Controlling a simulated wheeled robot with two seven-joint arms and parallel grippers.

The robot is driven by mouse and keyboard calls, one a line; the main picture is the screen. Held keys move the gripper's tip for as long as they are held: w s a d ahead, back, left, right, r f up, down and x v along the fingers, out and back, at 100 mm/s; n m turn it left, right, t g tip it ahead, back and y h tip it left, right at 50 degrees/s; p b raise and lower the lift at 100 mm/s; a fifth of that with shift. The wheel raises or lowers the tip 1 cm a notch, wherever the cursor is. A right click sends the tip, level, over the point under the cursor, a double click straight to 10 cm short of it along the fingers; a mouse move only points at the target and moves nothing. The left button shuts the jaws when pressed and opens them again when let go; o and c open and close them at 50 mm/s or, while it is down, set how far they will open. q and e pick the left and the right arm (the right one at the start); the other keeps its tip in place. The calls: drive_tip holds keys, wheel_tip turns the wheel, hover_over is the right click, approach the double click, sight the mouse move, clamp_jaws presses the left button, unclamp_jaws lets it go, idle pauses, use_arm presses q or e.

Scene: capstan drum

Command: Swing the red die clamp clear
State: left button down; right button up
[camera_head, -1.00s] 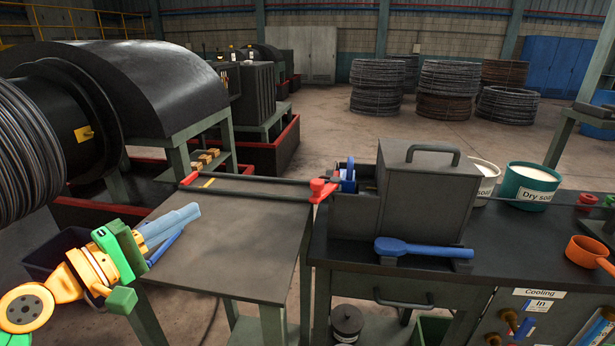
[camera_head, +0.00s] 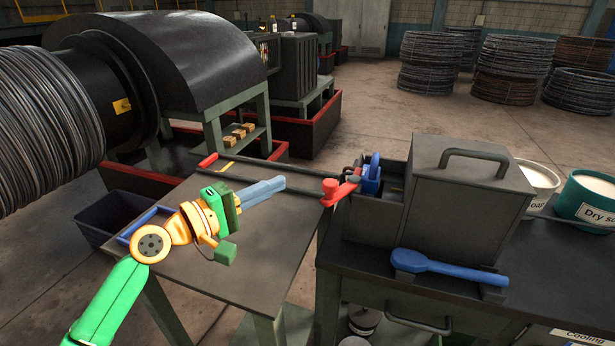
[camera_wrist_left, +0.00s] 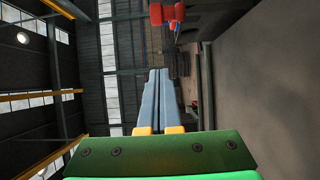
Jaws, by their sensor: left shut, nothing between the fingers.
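The red die clamp (camera_head: 341,188) sits at the left end of the dark die box, beside a blue part (camera_head: 371,175). In the left wrist view a red part that looks like the clamp (camera_wrist_left: 167,13) shows at the top, beyond the fingertips. My left gripper (camera_head: 283,182) has blue-grey fingers, shut and empty, pointing right toward the clamp over the table. A gap remains between fingertips and clamp. The fingers also show closed together in the left wrist view (camera_wrist_left: 158,72). My right gripper is not in view.
A dark-topped table (camera_head: 245,255) lies under my left arm, with a rail (camera_head: 280,178) along its far side. A lidded grey box (camera_head: 465,200) and a blue scoop (camera_head: 450,267) stand right of the clamp. The wire-wound drum (camera_head: 40,140) is at left.

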use_arm(q)
drive_tip(key=d+p, duration=0.4)
drive_tip(key=d, duration=0.2)
drive_tip(key=shift+w+d, duration=0.2)
drive_tip(key=shift+w, duration=0.15)
